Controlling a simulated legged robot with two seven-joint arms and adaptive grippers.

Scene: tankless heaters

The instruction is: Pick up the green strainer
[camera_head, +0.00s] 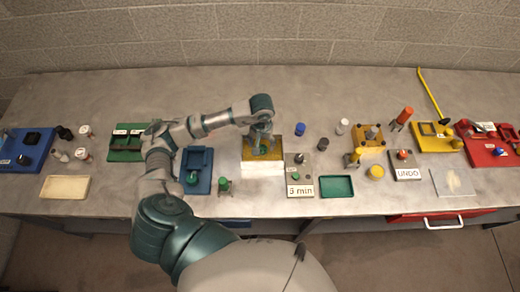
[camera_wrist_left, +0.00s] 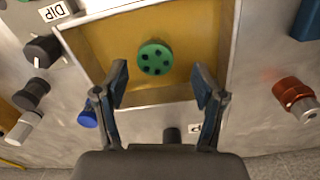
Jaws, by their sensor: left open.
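The green strainer (camera_wrist_left: 155,58), a small round disc with dark holes, lies inside a yellow-floored tray with pale walls (camera_wrist_left: 235,50) in the left wrist view. My left gripper (camera_wrist_left: 159,85) is open, its two fingers spread to either side just short of the strainer and not touching it. In the head view, my left gripper (camera_head: 263,143) points down over the yellow tray (camera_head: 248,154) near the middle of the bench and mostly hides the strainer. My right gripper is not in view.
Left of the tray stands a blue fixture (camera_head: 197,185). Right of it are a grey "5 min" block (camera_head: 300,178), a green tray (camera_head: 337,187) and a blue cylinder (camera_head: 300,129). The back of the bench is clear. A block wall (camera_head: 300,40) stands behind.

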